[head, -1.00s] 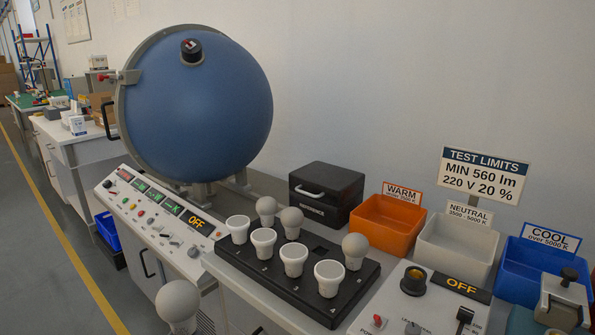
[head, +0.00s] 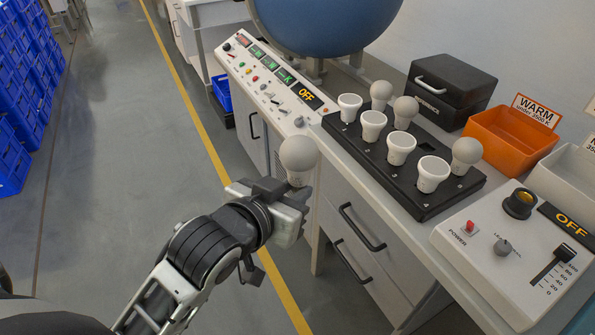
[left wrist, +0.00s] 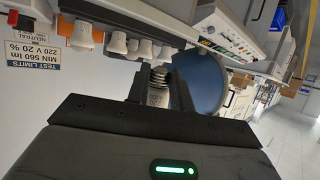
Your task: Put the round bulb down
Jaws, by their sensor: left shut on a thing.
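The round bulb (head: 298,155) has a frosted globe and is held upright, globe on top, in my left gripper (head: 290,190). Bulb and gripper are in front of the bench's near edge, left of the black rack (head: 420,205). In the left wrist view the bulb's metal screw base (left wrist: 158,78) shows between the two dark fingers of my left gripper (left wrist: 160,92). The rack holds several white flared bulbs (head: 401,147) and round bulbs (head: 466,151). My right gripper is in neither view.
A sloped control panel (head: 272,82) reading OFF lies left of the rack. A black box (head: 452,86) and an orange WARM bin (head: 512,137) stand behind it. A dimmer panel (head: 510,255) is at the right. Drawer handles (head: 361,228) stick out below the bench top.

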